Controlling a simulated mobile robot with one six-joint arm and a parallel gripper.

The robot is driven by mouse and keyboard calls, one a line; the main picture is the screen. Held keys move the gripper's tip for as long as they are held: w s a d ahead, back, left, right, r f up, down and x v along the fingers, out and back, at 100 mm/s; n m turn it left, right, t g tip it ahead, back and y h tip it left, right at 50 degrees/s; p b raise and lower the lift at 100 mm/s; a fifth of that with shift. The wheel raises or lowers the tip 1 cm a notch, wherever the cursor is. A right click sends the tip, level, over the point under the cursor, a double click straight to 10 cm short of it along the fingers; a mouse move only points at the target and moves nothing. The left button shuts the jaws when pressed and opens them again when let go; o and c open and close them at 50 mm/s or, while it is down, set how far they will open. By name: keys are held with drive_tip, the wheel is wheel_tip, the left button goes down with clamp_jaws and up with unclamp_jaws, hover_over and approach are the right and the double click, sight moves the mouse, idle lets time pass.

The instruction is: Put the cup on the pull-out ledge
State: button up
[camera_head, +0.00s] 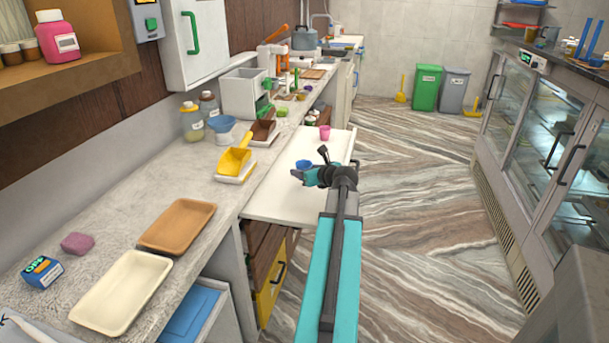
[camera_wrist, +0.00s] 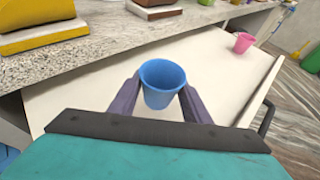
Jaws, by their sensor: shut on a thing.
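A blue cup (camera_wrist: 161,86) is upright between the two fingers of my gripper (camera_wrist: 158,100) in the wrist view. The fingers are shut on its sides. In the head view my gripper (camera_head: 300,174) and the blue cup (camera_head: 304,164) are over the white pull-out ledge (camera_head: 275,201), which extends from under the counter. The ledge also shows below the cup in the wrist view (camera_wrist: 80,92). I cannot tell whether the cup's base touches the ledge. A pink cup (camera_head: 324,132) stands at the far end of the ledge, apart from my gripper.
The stone counter (camera_head: 110,223) borders the ledge on the left. A glass display case (camera_head: 545,130) stands on the right. The ledge has clear room between the two cups.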

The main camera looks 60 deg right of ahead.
sight(306, 166)
drive_tip(key=shift+w+d+f, duration=0.1)
drive_tip(key=shift+w+d, duration=0.4)
drive_tip(key=shift+d, duration=0.25)
drive_tip(key=shift+w+d+f, duration=0.1)
drive_tip(key=shift+w+d, duration=0.35)
drive_tip(key=shift+d, duration=0.25)
drive_tip(key=shift+f, duration=1.7)
drive_tip(key=shift+f, duration=0.15)
drive_tip(key=o, duration=1.2)
drive_tip(key=shift+c, duration=0.2)
